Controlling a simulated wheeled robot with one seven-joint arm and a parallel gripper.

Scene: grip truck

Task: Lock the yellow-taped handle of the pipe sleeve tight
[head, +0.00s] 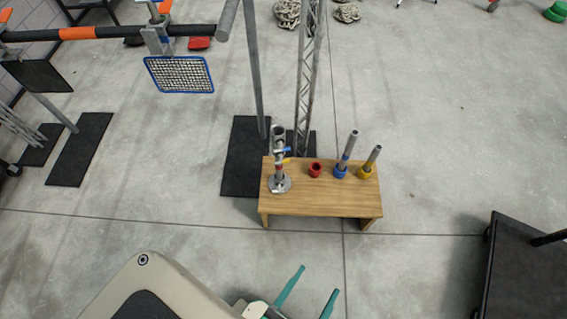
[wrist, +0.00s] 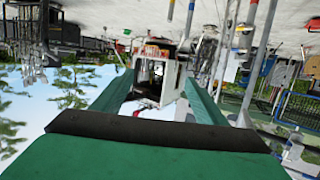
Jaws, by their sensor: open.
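The pipe sleeve (head: 279,160) is a grey metal upright on a round base, standing at the left end of a small wooden bench. A small yellow handle (head: 284,161) shows on its side, with a blue handle (head: 285,149) just above; their exact lock position is too small to tell. My gripper (head: 311,285) has two green fingers, open and empty, at the bottom of the head view, well short of the bench. In the wrist view my gripper (wrist: 160,85) is open with nothing between the fingers; that view looks out tilted over the surroundings, and I cannot make out the sleeve there.
The wooden bench (head: 325,200) also holds a red socket (head: 315,170) and two pipes in blue (head: 341,171) and yellow (head: 366,172) collars. A metal truss (head: 306,80) stands behind. A black cart (head: 525,275) is at right. The floor before the bench is clear.

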